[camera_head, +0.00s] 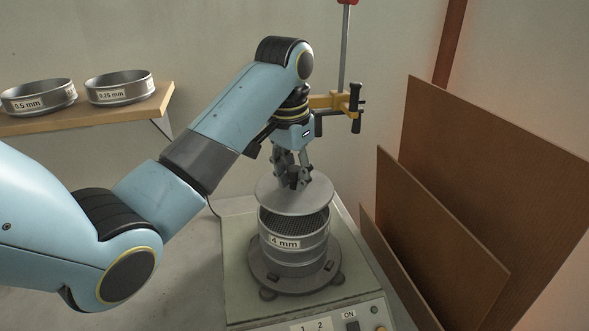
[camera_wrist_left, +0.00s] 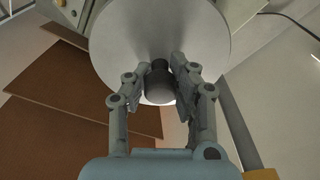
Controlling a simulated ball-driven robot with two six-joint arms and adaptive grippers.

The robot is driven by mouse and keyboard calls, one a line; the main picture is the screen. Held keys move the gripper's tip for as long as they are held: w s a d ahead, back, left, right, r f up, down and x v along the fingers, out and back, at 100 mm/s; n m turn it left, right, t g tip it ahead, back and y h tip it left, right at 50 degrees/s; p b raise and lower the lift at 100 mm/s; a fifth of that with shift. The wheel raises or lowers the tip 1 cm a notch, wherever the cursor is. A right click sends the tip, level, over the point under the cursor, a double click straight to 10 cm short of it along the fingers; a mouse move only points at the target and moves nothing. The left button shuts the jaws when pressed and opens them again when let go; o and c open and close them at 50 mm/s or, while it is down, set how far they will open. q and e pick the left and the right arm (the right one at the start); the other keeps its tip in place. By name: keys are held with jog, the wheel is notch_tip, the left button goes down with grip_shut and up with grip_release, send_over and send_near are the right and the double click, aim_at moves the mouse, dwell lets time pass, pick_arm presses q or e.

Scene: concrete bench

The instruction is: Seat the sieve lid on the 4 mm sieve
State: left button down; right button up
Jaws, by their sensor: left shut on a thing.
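The sieve lid (camera_head: 283,197) is a round grey metal disc with a dark knob (camera_wrist_left: 159,82) at its centre. My left gripper (camera_head: 293,178) is shut on the knob and holds the lid over the 4 mm sieve (camera_head: 312,246). The lid is above the sieve's rim with a gap, and the mesh shows below its front edge. The lid looks about level and set slightly toward the back of the sieve. The sieve stands upright on the round base of the shaker (camera_head: 240,297). In the left wrist view the lid (camera_wrist_left: 120,45) hides the sieve. My right gripper is not in view.
A shelf (camera_head: 150,108) at the left holds a 0.5 mm sieve (camera_head: 38,97) and a 0.25 mm sieve (camera_head: 119,87). Brown boards (camera_head: 440,230) lean at the right. A stand rod with a yellow clamp (camera_head: 325,102) rises behind my left wrist.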

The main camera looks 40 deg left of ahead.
aim_at(294, 188)
pick_arm(q)
jog(key=shift+a+f, duration=0.1)
jog(key=shift+f, duration=0.3)
jog(key=shift+w+f, duration=0.15)
jog(key=shift+f, duration=1.5)
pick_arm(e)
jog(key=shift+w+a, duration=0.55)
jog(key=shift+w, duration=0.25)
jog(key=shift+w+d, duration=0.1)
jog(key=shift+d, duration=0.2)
pick_arm(q)
jog(key=shift+f, duration=0.6)
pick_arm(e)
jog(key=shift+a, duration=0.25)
